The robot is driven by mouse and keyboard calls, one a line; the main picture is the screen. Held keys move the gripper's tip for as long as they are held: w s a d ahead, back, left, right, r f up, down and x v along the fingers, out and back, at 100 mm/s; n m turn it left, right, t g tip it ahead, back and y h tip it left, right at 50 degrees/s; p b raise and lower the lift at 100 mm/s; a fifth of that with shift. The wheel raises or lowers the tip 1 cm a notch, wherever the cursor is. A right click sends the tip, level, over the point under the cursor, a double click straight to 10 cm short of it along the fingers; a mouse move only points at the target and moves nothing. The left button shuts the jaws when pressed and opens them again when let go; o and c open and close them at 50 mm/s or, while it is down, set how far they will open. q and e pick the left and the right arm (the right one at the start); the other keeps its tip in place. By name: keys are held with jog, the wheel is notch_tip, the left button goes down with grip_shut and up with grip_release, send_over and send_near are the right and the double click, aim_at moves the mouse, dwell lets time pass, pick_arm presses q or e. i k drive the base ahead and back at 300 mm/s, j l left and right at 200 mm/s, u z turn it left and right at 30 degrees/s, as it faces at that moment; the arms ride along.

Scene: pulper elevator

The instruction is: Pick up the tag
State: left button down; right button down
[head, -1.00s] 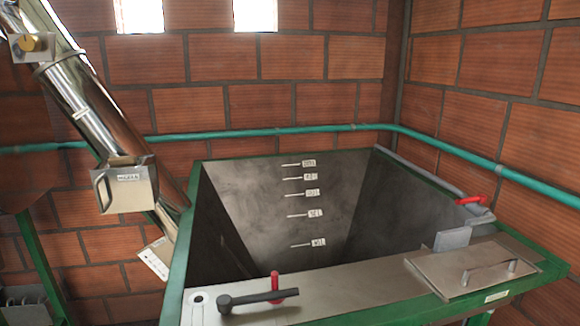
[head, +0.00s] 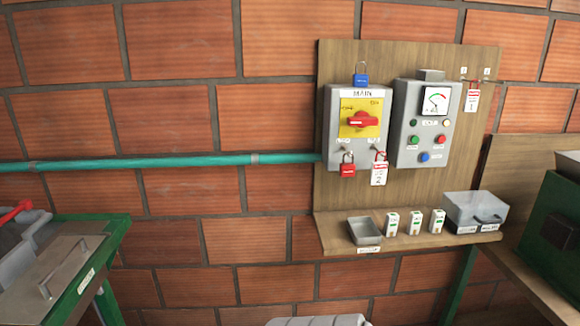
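One red-and-white tag (head: 472,98) hangs from a hook at the upper right of the wooden board. Another red-and-white tag (head: 379,172) hangs below the right side of the MAIN switch box (head: 342,105), beside a red padlock (head: 347,167). I cannot tell which one is meant. Neither of my grippers is in view.
A control box (head: 408,135) with buttons and a dial is beside the switch box. A blue padlock (head: 361,78) is above it. The shelf (head: 340,240) holds a grey tray (head: 363,231), small white items (head: 415,222) and a metal box (head: 475,211). The green-framed hopper (head: 118,228) is at left.

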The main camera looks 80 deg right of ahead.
aim_at(379, 169)
jog(key=z, duration=3.1)
